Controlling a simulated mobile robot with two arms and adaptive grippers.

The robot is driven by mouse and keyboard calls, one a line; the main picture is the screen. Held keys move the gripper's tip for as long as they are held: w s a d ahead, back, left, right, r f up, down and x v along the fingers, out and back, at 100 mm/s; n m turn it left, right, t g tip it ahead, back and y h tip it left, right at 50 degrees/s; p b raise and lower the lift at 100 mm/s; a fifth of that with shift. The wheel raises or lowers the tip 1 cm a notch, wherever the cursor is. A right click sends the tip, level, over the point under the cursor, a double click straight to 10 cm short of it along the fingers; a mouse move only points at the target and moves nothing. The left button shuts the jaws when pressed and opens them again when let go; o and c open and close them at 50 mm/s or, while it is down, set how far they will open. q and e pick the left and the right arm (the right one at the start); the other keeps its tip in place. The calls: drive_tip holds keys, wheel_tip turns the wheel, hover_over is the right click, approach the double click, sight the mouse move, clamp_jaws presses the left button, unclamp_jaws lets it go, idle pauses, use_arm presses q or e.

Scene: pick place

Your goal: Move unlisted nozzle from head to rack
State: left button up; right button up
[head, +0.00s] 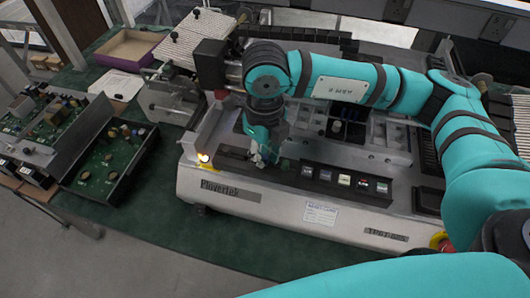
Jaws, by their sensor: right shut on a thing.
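My right gripper (265,154) points down at the left end of the dark rack (324,187) along the machine's front. It is shut on a small piece that I take for the nozzle; the fingers mostly hide it. I cannot tell whether the piece touches the rack. The rack carries a row of small coloured, labelled blocks right of the gripper. The machine's head is probably the dark block (211,62) at the back left, partly behind my right arm. My left gripper is not in view.
The pale machine (270,198) stands on a green mat (160,225), with a lit lamp (203,158) at its front left. A black tray (112,160) with circuit boards stands left. A purple-edged box (128,48) is behind. The mat before the machine is clear.

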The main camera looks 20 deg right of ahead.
drive_tip(key=o, duration=0.8)
drive_tip(key=c, duration=0.3)
drive_tip(key=shift+r, duration=0.15)
drive_tip(key=shift+c, duration=0.2)
drive_tip(key=shift+r+p, duration=1.6)
drive_tip(key=shift+r, duration=1.8)
drive_tip(key=shift+s+f, duration=0.1)
